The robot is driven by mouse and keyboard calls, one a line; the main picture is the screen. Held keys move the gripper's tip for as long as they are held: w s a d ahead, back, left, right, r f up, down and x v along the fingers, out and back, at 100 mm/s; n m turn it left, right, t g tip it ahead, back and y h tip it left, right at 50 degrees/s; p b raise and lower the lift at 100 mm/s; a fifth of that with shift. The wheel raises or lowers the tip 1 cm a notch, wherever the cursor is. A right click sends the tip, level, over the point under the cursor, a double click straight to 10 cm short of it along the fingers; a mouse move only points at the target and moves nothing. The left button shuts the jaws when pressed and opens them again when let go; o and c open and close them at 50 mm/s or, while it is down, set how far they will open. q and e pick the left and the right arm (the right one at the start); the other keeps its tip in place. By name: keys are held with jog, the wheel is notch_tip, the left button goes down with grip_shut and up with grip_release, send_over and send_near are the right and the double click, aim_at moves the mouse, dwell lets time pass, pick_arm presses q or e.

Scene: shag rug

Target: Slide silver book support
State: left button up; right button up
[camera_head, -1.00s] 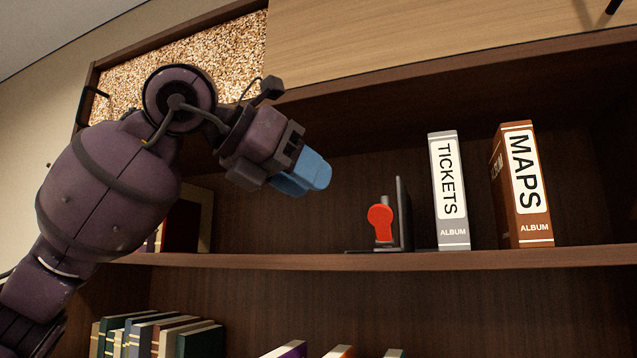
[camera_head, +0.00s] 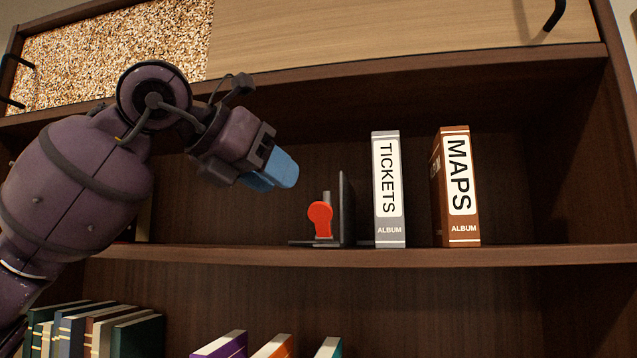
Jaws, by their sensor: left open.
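The book support (camera_head: 346,210) is a dark grey upright plate with a flat base, standing on the middle shelf. A round red piece (camera_head: 320,213) on a short silver post stands just left of the plate. My left gripper (camera_head: 278,170), with blue fingertips, is in front of the shelf, above and to the left of the support and apart from it. It is open and seems empty, though its finger gap is hard to see from this side. My right gripper is not in view.
A grey TICKETS album (camera_head: 389,190) stands just right of the support, and a brown MAPS album (camera_head: 458,188) stands further right. The shelf board (camera_head: 540,255) is clear to their right. Several books (camera_head: 137,336) stand on the lower shelf.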

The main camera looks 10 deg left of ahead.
aim_at(324, 193)
pick_arm(q)
jog(key=w+d, duration=0.1)
jog(key=w, duration=0.1)
jog(key=w+d+p, duration=0.1)
jog(key=w+d, duration=0.1)
jog(key=w+d+p, duration=0.1)
jog(key=w, duration=0.1)
jog(key=shift+w+d+f, duration=0.2)
jog(key=shift+d+f, duration=0.1)
jog(key=shift+d, duration=0.05)
jog(key=shift+w+d+f+p, duration=0.15)
jog(key=shift+w+f+p, duration=0.1)
jog(key=shift+w+p, duration=0.2)
jog(key=shift+d, duration=0.1)
jog(key=shift+c, duration=0.4)
grip_shut()
